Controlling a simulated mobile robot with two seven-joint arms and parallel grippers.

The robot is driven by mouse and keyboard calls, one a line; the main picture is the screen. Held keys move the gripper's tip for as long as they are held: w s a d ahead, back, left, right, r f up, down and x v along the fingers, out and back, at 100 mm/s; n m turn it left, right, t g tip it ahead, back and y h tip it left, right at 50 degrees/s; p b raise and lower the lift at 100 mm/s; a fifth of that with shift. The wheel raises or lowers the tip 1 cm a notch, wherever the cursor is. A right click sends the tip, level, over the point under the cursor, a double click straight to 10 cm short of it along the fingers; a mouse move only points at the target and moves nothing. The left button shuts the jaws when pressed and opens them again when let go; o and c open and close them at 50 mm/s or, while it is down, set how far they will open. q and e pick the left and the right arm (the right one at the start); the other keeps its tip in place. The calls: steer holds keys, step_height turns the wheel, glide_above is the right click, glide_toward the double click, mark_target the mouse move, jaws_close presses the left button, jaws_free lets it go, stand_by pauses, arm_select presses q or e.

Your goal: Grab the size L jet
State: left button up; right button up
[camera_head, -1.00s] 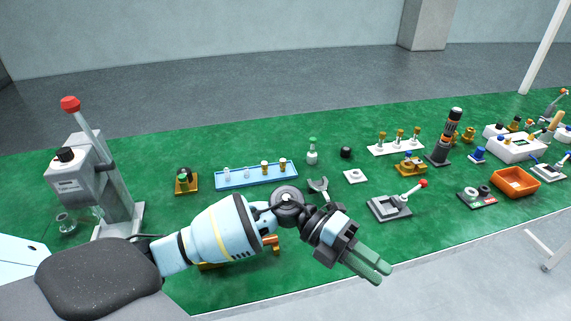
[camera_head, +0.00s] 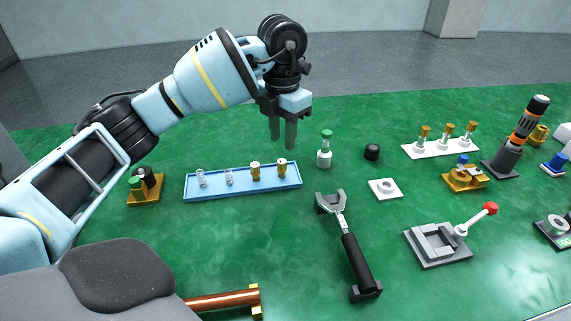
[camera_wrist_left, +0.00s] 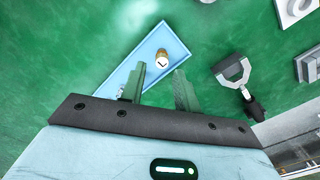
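The brass size L jet (camera_wrist_left: 162,60) shows an "L" on its top in the left wrist view, near one end of the blue tray (camera_wrist_left: 172,49). In the head view it appears to be the right-hand brass jet (camera_head: 282,168) on the blue tray (camera_head: 222,190). Another brass jet (camera_head: 255,171) stands beside it, with two clear or silvery pieces further left. My left gripper (camera_head: 283,146) points down, open and empty, above and behind the tray's right end. In the wrist view the jet lies just beyond and between its fingertips (camera_wrist_left: 160,69). My right gripper is not in view.
A green-topped bottle (camera_head: 324,150) stands right of the tray, near my fingers. A brass stand (camera_head: 146,189) is left of the tray. A lever press (camera_head: 440,242) stands further right. Green table between is clear.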

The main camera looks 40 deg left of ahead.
mark_target(282, 161)
arm_select(q)
steer(key=shift+s, duration=0.15)
steer(key=shift+f, duration=0.25)
steer(key=shift+s+d+f+b, duration=0.15)
steer(key=shift+f+b, duration=0.1)
steer(key=shift+f, duration=1.55)
steer(key=shift+s+d+f+b, duration=0.1)
steer(key=shift+f+b, duration=0.15)
steer(key=shift+f, duration=1.55)
jaws_close()
steer(key=shift+r, duration=0.15)
steer(key=shift+r, duration=0.5)
steer(key=r, duration=0.1)
steer(key=d+r, duration=0.1)
steer(key=shift+s+r+p, duration=0.15)
steer(key=shift+r+p, duration=0.15)
steer(key=s+d, duration=0.2)
steer(key=d, duration=0.2)
steer(key=s+d, duration=0.2)
steer(key=d, duration=0.3)
steer(key=s+d+r+p, duration=0.1)
steer(key=s+d, duration=0.1)
steer(key=d, duration=0.2)
steer(key=shift+s+d+r, duration=0.1)
steer(key=shift+s+d, duration=0.1)
steer(key=shift+s, duration=0.1)
